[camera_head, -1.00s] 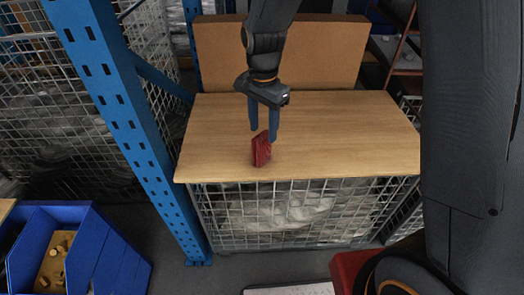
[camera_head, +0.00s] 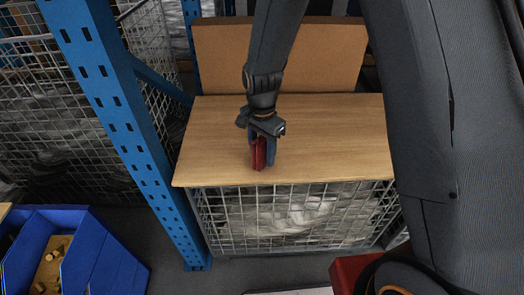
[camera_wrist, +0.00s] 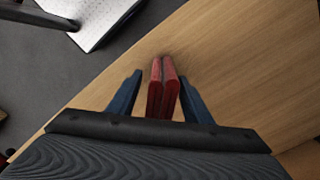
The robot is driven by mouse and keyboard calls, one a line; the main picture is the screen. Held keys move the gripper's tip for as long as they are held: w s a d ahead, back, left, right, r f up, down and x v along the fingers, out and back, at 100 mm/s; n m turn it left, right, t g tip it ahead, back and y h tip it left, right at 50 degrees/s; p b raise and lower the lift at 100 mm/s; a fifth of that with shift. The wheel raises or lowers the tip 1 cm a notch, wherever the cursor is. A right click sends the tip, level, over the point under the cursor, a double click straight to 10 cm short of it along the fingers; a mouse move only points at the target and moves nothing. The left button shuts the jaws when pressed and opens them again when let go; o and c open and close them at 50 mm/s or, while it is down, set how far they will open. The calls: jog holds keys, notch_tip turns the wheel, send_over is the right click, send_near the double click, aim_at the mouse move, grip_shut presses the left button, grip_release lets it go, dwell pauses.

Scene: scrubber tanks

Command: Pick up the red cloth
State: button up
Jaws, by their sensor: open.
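The red cloth (camera_head: 259,154) is folded and stands on the wooden board near its front edge. In the wrist view the cloth (camera_wrist: 163,90) shows as two upright red folds between the two blue fingers. My gripper (camera_head: 263,160) is down at the cloth, with its fingers open on either side of it. In the wrist view my gripper (camera_wrist: 160,95) shows a gap between each finger and the cloth.
The wooden board (camera_head: 330,135) is otherwise clear and tops a wire cage (camera_head: 290,215). A brown panel (camera_head: 320,60) stands behind it. A blue upright post (camera_head: 120,120) is close on the left. Blue bins (camera_head: 90,255) are at lower left.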

aim_at(262, 139)
jog(key=shift+f, duration=0.35)
grip_shut()
jog(key=shift+r, duration=0.1)
notch_tip(262, 139, up, 10)
jog(key=shift+f+b, duration=0.1)
jog(key=shift+b, duration=0.65)
jog(key=c, duration=0.6)
grip_release()
jog(key=shift+c, duration=0.2)
jog(key=c, duration=0.4)
